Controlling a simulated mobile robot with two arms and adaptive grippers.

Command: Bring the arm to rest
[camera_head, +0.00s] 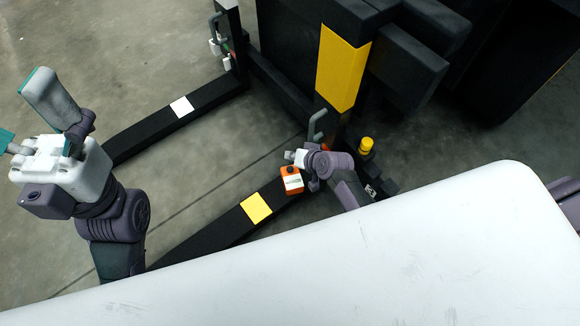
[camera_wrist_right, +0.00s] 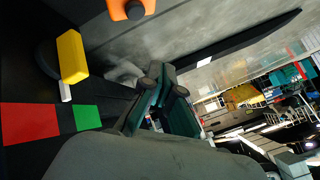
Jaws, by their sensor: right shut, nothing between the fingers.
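My right gripper (camera_head: 298,158) is small in the middle of the head view, low beside the dark yellow-banded column. In the right wrist view its fingers (camera_wrist_right: 162,115) are together with nothing between them. My left gripper (camera_head: 27,112) is at the left edge of the head view. Its teal-padded fingers are spread apart and it looks empty; one finger is cut off by the frame edge. Both arms are partly hidden by the white surface below them.
A white scuffed surface (camera_head: 400,255) fills the bottom. A black column with a yellow band (camera_head: 341,68) and black floor beams (camera_head: 215,102) stand ahead. An orange item (camera_head: 292,181) is close below the right gripper. Bare concrete floor (camera_head: 180,60) lies between the beams and beyond.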

